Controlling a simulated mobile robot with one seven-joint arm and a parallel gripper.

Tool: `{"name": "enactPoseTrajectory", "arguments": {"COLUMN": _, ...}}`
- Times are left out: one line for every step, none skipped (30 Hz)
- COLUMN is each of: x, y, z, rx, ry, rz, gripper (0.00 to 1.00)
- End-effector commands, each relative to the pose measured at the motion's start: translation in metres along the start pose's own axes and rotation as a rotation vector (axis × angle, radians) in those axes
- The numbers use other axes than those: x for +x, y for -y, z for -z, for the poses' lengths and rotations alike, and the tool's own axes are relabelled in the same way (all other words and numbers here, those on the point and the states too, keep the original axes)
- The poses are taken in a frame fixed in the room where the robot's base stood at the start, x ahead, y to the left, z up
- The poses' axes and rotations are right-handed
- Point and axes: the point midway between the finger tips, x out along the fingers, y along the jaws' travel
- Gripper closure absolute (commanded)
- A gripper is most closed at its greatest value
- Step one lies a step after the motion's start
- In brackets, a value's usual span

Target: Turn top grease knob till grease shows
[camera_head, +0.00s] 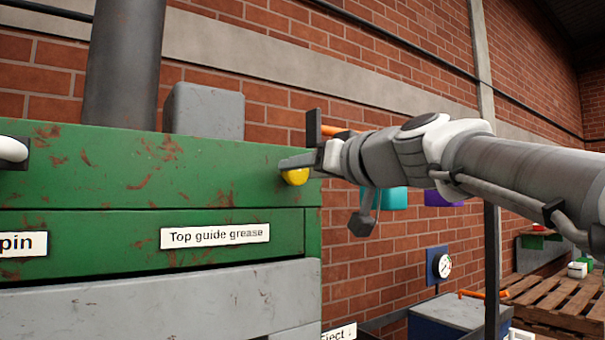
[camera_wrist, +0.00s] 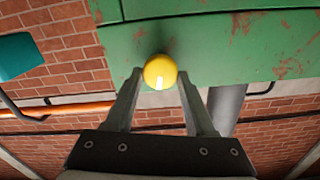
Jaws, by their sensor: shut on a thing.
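The yellow grease knob (camera_head: 295,177) sits at the right end of the green machine's upper panel (camera_head: 120,180). The label "Top guide grease" (camera_head: 215,235) is below and left of it. My gripper (camera_head: 290,163) reaches in from the right and is shut on the knob, hiding part of it. In the wrist view the round knob (camera_wrist: 160,71) lies between the two fingertips of my gripper (camera_wrist: 160,77), with a white mark on its face. I can make out no grease in either view.
A grey box (camera_head: 204,111) and a thick dark column (camera_head: 124,60) stand above the green machine. A teal block (camera_head: 393,199) hangs behind my arm. A gauge (camera_head: 441,266) and a wooden pallet (camera_head: 565,300) are at lower right. A brick wall is behind.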

Motion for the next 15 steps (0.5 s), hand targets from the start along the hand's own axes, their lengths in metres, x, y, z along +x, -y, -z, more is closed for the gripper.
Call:
{"name": "enactPoseTrajectory", "arguments": {"x": 0.0002, "y": -0.0013, "z": -0.0025, "rx": 0.037, "ry": 0.000, "rz": -0.001, "gripper": 1.00}}
{"name": "enactPoseTrajectory", "arguments": {"x": 0.0002, "y": -0.0015, "z": -0.0026, "rx": 0.064, "ry": 0.001, "rz": -0.001, "gripper": 1.00}}
{"name": "enactPoseTrajectory", "arguments": {"x": 0.0003, "y": -0.0016, "z": -0.0026, "rx": 0.101, "ry": 0.000, "rz": -0.001, "gripper": 1.00}}
{"name": "enactPoseTrajectory", "arguments": {"x": 0.0003, "y": -0.0017, "z": -0.0024, "rx": 0.129, "ry": 0.000, "rz": -0.001, "gripper": 1.00}}
{"name": "enactPoseTrajectory", "arguments": {"x": 0.0003, "y": -0.0017, "z": -0.0023, "rx": 0.158, "ry": 0.000, "rz": -0.001, "gripper": 1.00}}
{"name": "enactPoseTrajectory", "arguments": {"x": 0.0003, "y": -0.0018, "z": -0.0022, "rx": 0.197, "ry": 0.000, "rz": -0.001, "gripper": 1.00}}
{"name": "enactPoseTrajectory", "arguments": {"x": 0.0003, "y": -0.0019, "z": -0.0022, "rx": 0.226, "ry": 0.000, "rz": -0.001, "gripper": 1.00}}
{"name": "enactPoseTrajectory", "arguments": {"x": 0.0003, "y": -0.0021, "z": -0.0023, "rx": 0.254, "ry": 0.001, "rz": -0.001, "gripper": 1.00}}
{"name": "enactPoseTrajectory", "arguments": {"x": 0.0002, "y": -0.0023, "z": -0.0023, "rx": 0.292, "ry": 0.001, "rz": -0.001, "gripper": 1.00}}
{"name": "enactPoseTrajectory", "arguments": {"x": 0.0002, "y": -0.0024, "z": -0.0022, "rx": 0.320, "ry": 0.001, "rz": -0.001, "gripper": 1.00}}
{"name": "enactPoseTrajectory", "arguments": {"x": 0.0001, "y": -0.0026, "z": -0.0021, "rx": 0.349, "ry": 0.001, "rz": -0.001, "gripper": 1.00}}
{"name": "enactPoseTrajectory", "arguments": {"x": 0.0001, "y": -0.0027, "z": -0.0019, "rx": 0.386, "ry": 0.001, "rz": -0.001, "gripper": 1.00}}
{"name": "enactPoseTrajectory", "arguments": {"x": 0.0000, "y": -0.0028, "z": -0.0018, "rx": 0.414, "ry": 0.001, "rz": -0.001, "gripper": 1.00}}
{"name": "enactPoseTrajectory", "arguments": {"x": 0.0000, "y": -0.0028, "z": -0.0017, "rx": 0.443, "ry": 0.001, "rz": -0.001, "gripper": 1.00}}
{"name": "enactPoseTrajectory", "arguments": {"x": 0.0000, "y": -0.0029, "z": -0.0016, "rx": 0.481, "ry": 0.001, "rz": -0.001, "gripper": 1.00}}
